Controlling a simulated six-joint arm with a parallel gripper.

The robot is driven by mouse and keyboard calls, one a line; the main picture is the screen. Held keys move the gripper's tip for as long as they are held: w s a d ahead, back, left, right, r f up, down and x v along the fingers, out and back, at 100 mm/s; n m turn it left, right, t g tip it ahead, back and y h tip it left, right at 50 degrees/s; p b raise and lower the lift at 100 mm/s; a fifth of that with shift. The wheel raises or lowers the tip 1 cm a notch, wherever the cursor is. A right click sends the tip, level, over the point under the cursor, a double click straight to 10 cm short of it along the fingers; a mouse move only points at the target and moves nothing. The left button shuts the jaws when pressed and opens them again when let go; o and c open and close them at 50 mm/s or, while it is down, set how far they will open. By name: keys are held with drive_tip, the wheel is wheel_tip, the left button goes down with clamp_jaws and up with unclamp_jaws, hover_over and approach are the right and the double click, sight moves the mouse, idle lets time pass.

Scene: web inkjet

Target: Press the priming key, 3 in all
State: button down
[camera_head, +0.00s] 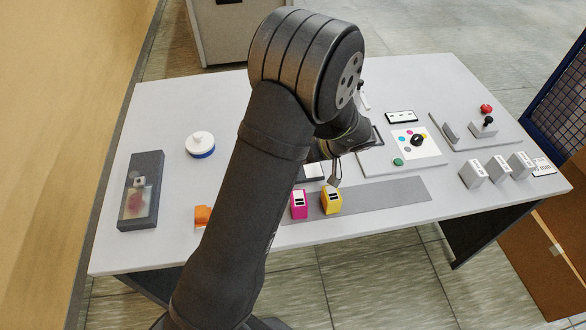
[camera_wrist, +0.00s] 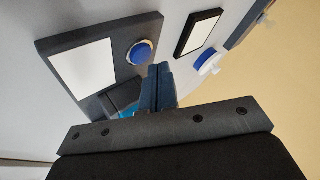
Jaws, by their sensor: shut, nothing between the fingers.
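A round blue button (camera_wrist: 140,53), the only key-like thing I see near my fingers, sits on a dark panel with a blank white plate (camera_wrist: 82,68) in the wrist view. I see no label naming it as the priming key. My gripper (camera_wrist: 160,72) is shut and empty, its fingertips close beside the button in the picture; whether they touch it I cannot tell. In the head view my gripper (camera_head: 334,181) is above the yellow cartridge (camera_head: 331,201), with a magenta cartridge (camera_head: 299,205) to its left. My arm hides the blue button there.
A white and blue round pot (camera_head: 200,145) and a dark tray (camera_head: 141,190) stand on the left of the table. To the right are a panel with a green button (camera_head: 398,162) and black knob, a lever unit (camera_head: 484,127), and several white boxes (camera_head: 498,169).

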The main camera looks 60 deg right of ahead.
drive_tip(key=shift+f, duration=0.15)
drive_tip(key=shift+f, duration=0.3)
drive_tip(key=shift+f, duration=0.4)
idle(0.7)
idle(0.4)
drive_tip(key=shift+r, duration=0.85)
drive_tip(key=shift+r, duration=0.1)
drive_tip(key=shift+r, duration=2.4)
idle(0.5)
